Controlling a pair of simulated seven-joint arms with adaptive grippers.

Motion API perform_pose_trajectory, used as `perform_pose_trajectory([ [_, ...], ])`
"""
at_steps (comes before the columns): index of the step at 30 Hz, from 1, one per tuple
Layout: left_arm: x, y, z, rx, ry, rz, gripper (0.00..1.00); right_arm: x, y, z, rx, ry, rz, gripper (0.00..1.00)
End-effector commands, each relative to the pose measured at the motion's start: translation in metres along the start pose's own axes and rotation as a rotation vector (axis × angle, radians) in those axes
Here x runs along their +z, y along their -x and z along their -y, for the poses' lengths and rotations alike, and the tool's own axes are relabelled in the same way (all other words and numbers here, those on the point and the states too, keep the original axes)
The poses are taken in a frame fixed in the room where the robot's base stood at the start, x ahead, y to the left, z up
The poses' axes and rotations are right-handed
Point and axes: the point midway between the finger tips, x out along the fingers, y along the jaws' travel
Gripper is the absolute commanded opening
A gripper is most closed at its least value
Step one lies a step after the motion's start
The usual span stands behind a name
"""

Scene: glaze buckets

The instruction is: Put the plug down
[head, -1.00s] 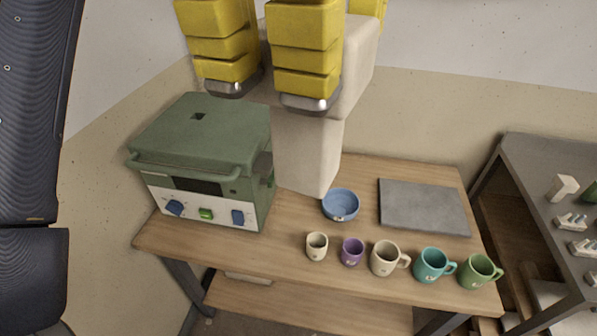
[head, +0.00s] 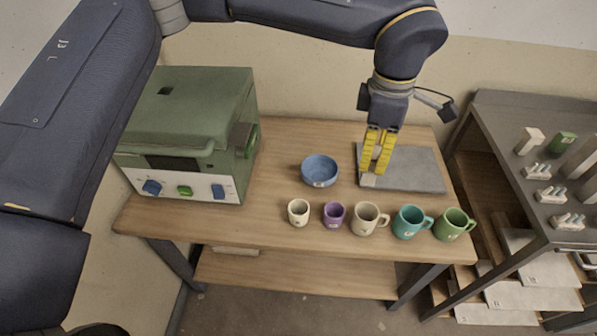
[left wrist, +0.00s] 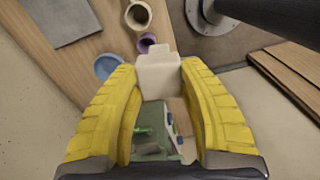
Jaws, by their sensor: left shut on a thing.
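My left gripper (head: 378,158) is shut on a cream plug (head: 368,180), and its yellow fingers point downward. In the head view the plug overlaps the left part of a grey slab (head: 415,172) on the table. I cannot tell whether the plug touches the slab or hangs above it. In the left wrist view the pale, blocky plug (left wrist: 160,75) sits between the two yellow fingers (left wrist: 160,105). The grey slab (left wrist: 60,20) shows there at the upper left, apart from the plug in the picture. My right gripper is not in view.
A blue bowl (head: 320,172) stands left of the gripper. Several mugs, including a purple one (head: 334,215) and a green one (head: 455,224), line the wooden table's (head: 275,240) front. A green kiln (head: 190,130) stands at the left. A dark table (head: 520,115) with small pieces stands at the right.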

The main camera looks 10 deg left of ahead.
Motion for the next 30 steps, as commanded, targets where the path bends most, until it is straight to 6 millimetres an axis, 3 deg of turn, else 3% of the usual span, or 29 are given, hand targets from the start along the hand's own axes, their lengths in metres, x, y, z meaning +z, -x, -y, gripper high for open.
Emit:
perform_pose_trajectory([
  [1, -0.005, -0.023, -0.008, -0.006, -0.011, -0.002, 0.09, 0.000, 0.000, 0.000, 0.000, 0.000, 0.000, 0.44],
  [6, -0.025, -0.085, -0.031, -0.004, -0.074, -0.003, 0.09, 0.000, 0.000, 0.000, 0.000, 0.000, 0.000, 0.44],
  [13, -0.050, -0.144, -0.049, -0.001, -0.149, -0.010, 0.09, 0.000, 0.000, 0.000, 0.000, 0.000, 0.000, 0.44],
  [18, -0.062, -0.166, -0.053, -0.001, -0.181, -0.014, 0.09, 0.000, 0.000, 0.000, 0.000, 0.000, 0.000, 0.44],
  [22, -0.073, -0.172, -0.054, 0.000, -0.192, -0.015, 0.09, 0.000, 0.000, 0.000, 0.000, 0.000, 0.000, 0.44],
  [30, -0.129, -0.173, -0.043, -0.001, -0.192, -0.015, 0.09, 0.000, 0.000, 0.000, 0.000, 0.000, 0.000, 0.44],
])
